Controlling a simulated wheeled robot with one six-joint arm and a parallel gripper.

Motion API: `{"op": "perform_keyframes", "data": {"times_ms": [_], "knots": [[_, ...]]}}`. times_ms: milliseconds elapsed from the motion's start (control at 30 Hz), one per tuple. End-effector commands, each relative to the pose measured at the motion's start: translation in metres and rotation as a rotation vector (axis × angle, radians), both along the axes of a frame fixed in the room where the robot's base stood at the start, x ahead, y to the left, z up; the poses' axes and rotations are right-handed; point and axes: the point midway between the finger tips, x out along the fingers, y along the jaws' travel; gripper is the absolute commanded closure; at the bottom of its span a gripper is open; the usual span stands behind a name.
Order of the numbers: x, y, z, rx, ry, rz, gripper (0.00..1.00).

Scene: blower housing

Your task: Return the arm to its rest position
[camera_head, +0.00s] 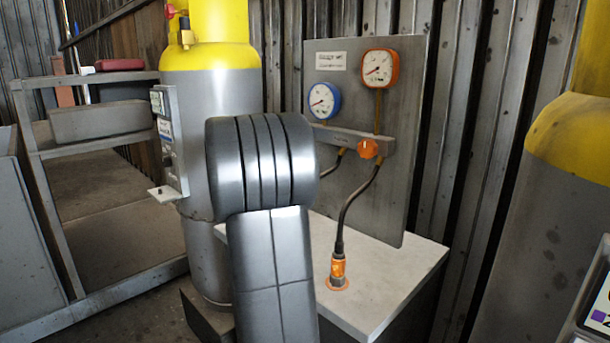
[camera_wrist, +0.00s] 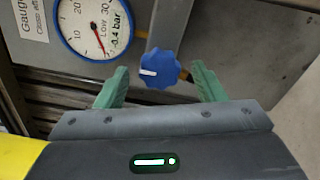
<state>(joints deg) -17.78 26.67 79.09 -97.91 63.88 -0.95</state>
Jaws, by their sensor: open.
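My arm (camera_head: 264,215) stands in the middle of the head view and hides my gripper there. In the wrist view my gripper (camera_wrist: 160,68) shows two green fingers spread apart. A blue knob (camera_wrist: 160,70) with a white mark appears in the gap between the fingertips; I cannot tell how far it is from them. Nothing is held. The blue-rimmed gauge (camera_wrist: 97,25) is at the upper left of the wrist view, its red needle pointing down and right. In the head view this gauge (camera_head: 323,100) is just right of my arm's top.
A grey panel (camera_head: 415,150) carries an orange gauge (camera_head: 380,68) and an orange knob (camera_head: 369,148). A hose (camera_head: 345,215) runs to a glowing orange fitting (camera_head: 338,270) on a pale bench (camera_head: 375,300). Yellow-topped cylinders (camera_head: 208,120) (camera_head: 545,200) stand left and right. A shelf (camera_head: 100,80) is far left.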

Motion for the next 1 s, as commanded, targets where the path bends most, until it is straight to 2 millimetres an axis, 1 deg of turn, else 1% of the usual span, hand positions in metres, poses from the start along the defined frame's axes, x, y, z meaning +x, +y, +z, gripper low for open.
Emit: {"op": "perform_keyframes", "data": {"times_ms": [33,1000], "knots": [[0.0001,-0.0002,0.005,-0.019,0.02,0.0,0.37],[-0.0003,-0.0003,0.0045,-0.399,0.4,0.001,0.37]]}}
